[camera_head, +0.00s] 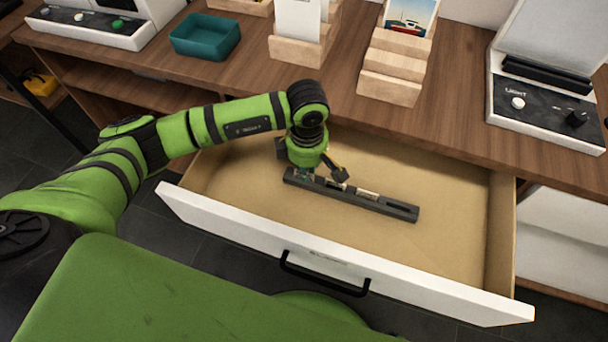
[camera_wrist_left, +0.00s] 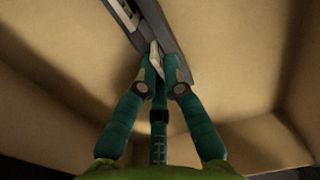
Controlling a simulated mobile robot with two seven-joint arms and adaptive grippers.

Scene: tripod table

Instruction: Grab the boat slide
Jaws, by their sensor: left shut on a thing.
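A long dark slotted rack (camera_head: 390,207) lies in the open drawer, with pale slides (camera_head: 367,195) in some slots. It also shows in the left wrist view (camera_wrist_left: 173,42). My left gripper (camera_head: 318,176) is down at the left part of the rack. In the left wrist view its fingers (camera_wrist_left: 157,72) are shut on a thin pale slide (camera_wrist_left: 154,56), seen nearly edge-on at the rack. I cannot tell whether it is clear of its slot. Its picture is hidden, so I cannot tell if it is the boat one. My right gripper is not in view.
The drawer front (camera_head: 340,262) is white with a black handle. On the table above stand a boat picture (camera_head: 410,16) in a wooden holder (camera_head: 392,80), a teal tray (camera_head: 205,37) and a light box (camera_head: 545,105). The drawer floor around the rack is clear.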

